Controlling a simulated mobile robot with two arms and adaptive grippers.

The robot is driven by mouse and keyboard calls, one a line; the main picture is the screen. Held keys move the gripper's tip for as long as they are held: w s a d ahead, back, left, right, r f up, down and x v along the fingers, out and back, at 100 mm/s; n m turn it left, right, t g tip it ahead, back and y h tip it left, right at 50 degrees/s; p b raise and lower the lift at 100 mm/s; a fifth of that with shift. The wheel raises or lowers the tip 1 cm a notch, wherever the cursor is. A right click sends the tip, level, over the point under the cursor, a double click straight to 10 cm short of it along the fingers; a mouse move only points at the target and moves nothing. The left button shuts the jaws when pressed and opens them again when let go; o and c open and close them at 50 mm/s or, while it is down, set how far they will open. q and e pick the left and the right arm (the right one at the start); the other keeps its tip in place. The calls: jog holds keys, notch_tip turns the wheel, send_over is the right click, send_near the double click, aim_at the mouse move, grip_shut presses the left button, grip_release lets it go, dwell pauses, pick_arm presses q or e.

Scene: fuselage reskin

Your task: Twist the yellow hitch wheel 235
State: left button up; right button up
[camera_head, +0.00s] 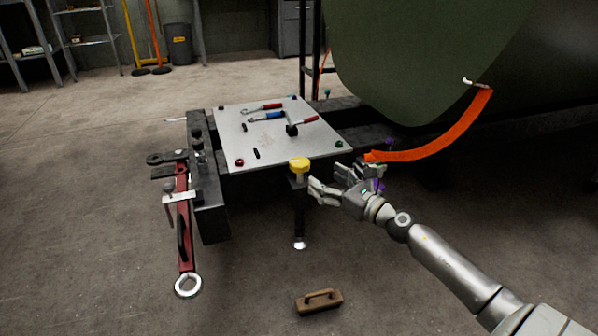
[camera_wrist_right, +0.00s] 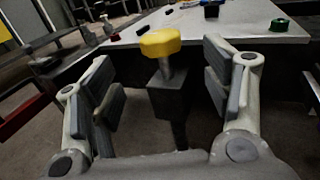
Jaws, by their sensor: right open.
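The yellow hitch wheel (camera_head: 300,164) sits on top of a dark post at the front edge of the cart. It also shows in the right wrist view (camera_wrist_right: 160,42), on a short grey stem above a dark block. My right gripper (camera_head: 332,184) is open and empty, just right of the wheel and its post in the head view. In the right wrist view the wheel stands ahead, between and beyond the two spread fingers (camera_wrist_right: 163,90), apart from both. My left gripper is not in view.
A pale plate (camera_head: 265,155) with several tools lies behind the wheel. A red tow bar (camera_head: 184,222) with a ring end hangs at the left. An orange strap (camera_head: 440,143) runs to the green fuselage (camera_head: 400,60).

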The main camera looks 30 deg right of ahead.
aim_at(307, 167)
jog(key=shift+w+a+b, duration=0.25)
jog(key=shift+w+b, duration=0.1)
jog(key=shift+w, duration=1.4)
jog(key=shift+w+a+b, duration=0.3)
jog(key=shift+w, duration=1.5)
jog(key=shift+w+a+b, duration=0.25)
jog(key=shift+w+b, duration=0.1)
jog(key=shift+w, duration=1.4)
